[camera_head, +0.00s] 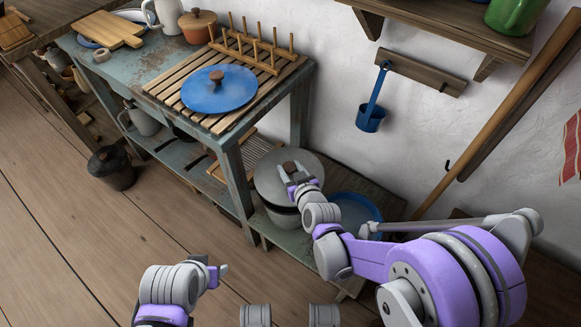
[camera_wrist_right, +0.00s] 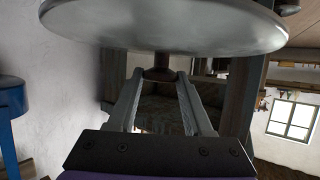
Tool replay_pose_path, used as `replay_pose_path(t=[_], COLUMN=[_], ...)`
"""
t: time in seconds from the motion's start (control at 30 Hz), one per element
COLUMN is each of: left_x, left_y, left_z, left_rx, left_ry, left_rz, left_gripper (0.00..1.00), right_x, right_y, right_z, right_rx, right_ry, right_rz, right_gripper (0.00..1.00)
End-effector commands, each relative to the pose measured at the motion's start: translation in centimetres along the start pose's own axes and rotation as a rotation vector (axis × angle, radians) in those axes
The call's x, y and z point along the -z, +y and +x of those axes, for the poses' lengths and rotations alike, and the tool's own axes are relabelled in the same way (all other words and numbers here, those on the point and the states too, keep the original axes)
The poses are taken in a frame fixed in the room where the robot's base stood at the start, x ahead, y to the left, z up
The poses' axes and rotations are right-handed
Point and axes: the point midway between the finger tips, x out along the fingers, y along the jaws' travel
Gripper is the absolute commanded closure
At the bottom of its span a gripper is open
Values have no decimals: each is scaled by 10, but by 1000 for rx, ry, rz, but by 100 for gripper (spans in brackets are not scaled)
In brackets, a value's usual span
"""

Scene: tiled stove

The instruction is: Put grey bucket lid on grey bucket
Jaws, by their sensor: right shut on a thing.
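The round grey lid (camera_head: 268,181) with a dark brown knob (camera_head: 291,167) is at the right end of the bench. My right gripper (camera_head: 297,177) is shut on the knob; in the right wrist view the knob (camera_wrist_right: 160,72) sits between the fingertips, against the lid's broad grey disc (camera_wrist_right: 165,25). The grey bucket (camera_head: 284,217) shows just below the lid, on the low shelf. The lid hides the bucket's rim, and I cannot tell whether they touch. My left gripper (camera_head: 216,274) is low at the bottom left, away from the bench, and its jaw gap is unclear.
A blue tub (camera_head: 352,212) stands right beside the bucket. The bench leg (camera_head: 238,180) rises close on the left. A blue lid (camera_head: 219,90) and a peg rack (camera_head: 252,48) are on the bench top. A dark pot (camera_head: 111,168) stands on the open floor.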

Motion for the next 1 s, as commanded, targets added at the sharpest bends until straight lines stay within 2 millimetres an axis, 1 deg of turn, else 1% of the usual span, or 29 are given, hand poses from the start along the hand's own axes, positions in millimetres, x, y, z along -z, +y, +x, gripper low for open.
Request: replay_pose_path(t=[0.03,0.43,0.6,0.9,0.93,1.0], left_x=[-2,-9,-10,-10,-10,-10], left_y=[0,0,0,0,0,0], left_z=[7,42,47,47,47,47], left_rx=[0,0,0,0,0,0], left_ry=[-2,-7,-6,-6,-6,-6], left_rz=[0,0,0,0,0,0], left_gripper=[50,50,50,50,50,50], right_x=[-7,-42,-50,-50,-50,-50], right_y=[0,0,0,0,0,0], right_z=[3,18,21,21,21,21], right_rx=[0,0,0,0,0,0], right_ry=[0,0,1,1,1,1], right_rz=[0,0,0,0,0,0], right_gripper=[100,100,100,100,46,33])
